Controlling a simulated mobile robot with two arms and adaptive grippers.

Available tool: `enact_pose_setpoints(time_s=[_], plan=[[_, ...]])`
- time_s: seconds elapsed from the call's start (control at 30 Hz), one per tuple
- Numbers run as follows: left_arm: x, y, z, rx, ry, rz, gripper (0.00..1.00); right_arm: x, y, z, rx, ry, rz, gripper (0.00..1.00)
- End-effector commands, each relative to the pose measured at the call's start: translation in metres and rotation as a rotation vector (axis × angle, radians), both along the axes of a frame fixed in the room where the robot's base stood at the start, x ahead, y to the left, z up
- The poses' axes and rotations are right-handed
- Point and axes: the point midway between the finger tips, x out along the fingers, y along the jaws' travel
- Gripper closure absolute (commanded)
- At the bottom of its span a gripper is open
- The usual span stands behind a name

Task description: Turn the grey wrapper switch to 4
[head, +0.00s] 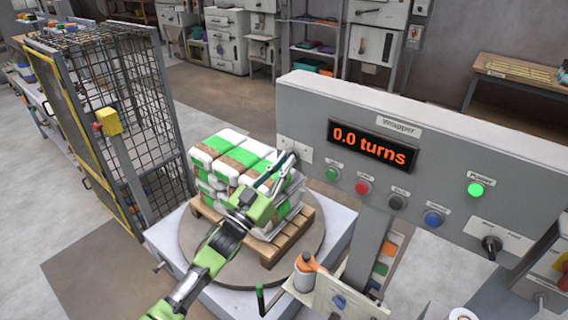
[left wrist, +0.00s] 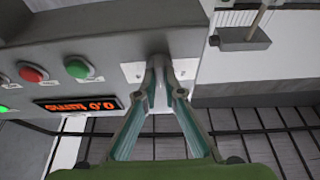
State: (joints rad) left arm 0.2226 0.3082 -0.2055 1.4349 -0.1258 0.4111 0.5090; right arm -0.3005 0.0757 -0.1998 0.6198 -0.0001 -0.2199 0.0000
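The wrapper panel (head: 440,165) is a grey box with a display (head: 372,146) reading 0.0 turns. A pale switch plate (head: 306,151) sits at its left end and also shows in the left wrist view (left wrist: 130,72). The grey wrapper switch (left wrist: 158,63) shows as a narrow grey form at the plate's middle, mostly covered by my fingers. My left gripper (head: 290,160) has its fingertips close together at this plate, seemingly shut on the switch. Any numbers around the switch are too small to read. My right gripper is not in view.
Green (head: 332,174), red (head: 363,187), dark grey (head: 398,201) and blue (head: 433,218) buttons line the panel. A black knob (head: 491,243) is at lower right. Stacked bags (head: 235,160) on a pallet (head: 288,240) stand under my left arm. A mesh fence (head: 125,110) is at left.

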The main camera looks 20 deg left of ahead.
Motion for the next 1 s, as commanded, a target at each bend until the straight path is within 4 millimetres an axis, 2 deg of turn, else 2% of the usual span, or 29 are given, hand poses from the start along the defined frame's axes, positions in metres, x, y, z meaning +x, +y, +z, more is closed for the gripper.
enact_pose_setpoints(time_s=[0.27, 0.47, 1.0], plan=[[0.000, 0.000, -0.001, 0.028, -0.010, -0.001, 1.00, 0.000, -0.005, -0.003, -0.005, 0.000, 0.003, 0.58], [0.000, 0.001, -0.002, 0.118, -0.043, -0.001, 1.00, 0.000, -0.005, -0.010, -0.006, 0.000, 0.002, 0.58], [0.001, 0.003, -0.001, 0.556, -0.201, 0.000, 1.00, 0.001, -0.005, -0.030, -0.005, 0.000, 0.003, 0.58]])
